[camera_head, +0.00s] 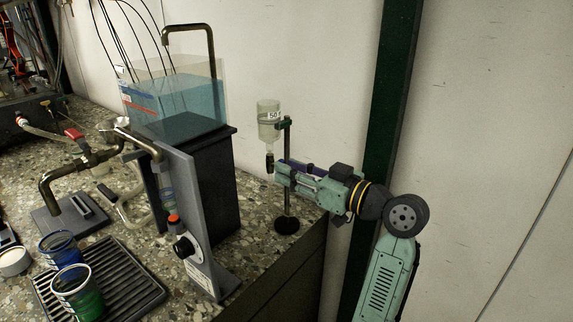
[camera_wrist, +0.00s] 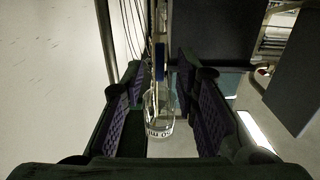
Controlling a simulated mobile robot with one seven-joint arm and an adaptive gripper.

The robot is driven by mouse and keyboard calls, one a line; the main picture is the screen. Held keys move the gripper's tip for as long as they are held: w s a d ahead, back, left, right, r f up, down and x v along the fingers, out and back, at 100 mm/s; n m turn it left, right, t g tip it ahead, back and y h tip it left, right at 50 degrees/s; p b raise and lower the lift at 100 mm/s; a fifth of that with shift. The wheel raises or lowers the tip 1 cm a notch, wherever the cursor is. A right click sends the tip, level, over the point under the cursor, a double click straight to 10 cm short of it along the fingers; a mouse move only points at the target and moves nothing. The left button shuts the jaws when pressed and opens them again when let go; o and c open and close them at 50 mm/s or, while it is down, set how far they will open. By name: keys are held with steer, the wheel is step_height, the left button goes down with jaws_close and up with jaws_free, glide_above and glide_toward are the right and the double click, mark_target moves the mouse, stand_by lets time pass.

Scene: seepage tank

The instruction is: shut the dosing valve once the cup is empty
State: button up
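The dosing cup (camera_head: 268,118) is a clear, pale vessel with a white "50" label, held upright on a thin stand (camera_head: 287,180). I cannot tell whether liquid is left in it. The small dark dosing valve (camera_head: 269,162) is under its outlet; its lever position is too small to tell. My gripper (camera_head: 279,174) is just right of the valve, below the cup. In the wrist view, its purple-padded fingers are apart, and the cup (camera_wrist: 159,118) shows between them. A small blue part (camera_wrist: 160,70) shows between the fingertips; I cannot tell whether anything touches it.
A clear tank (camera_head: 190,95) with blue water stands on a dark block behind left. A grey upright panel (camera_head: 190,215) with a knob is at the front. A dark green post (camera_head: 392,110) rises behind my arm.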

steer(key=shift+x, duration=0.9)
steer(key=shift+c, duration=0.4)
jaws_close()
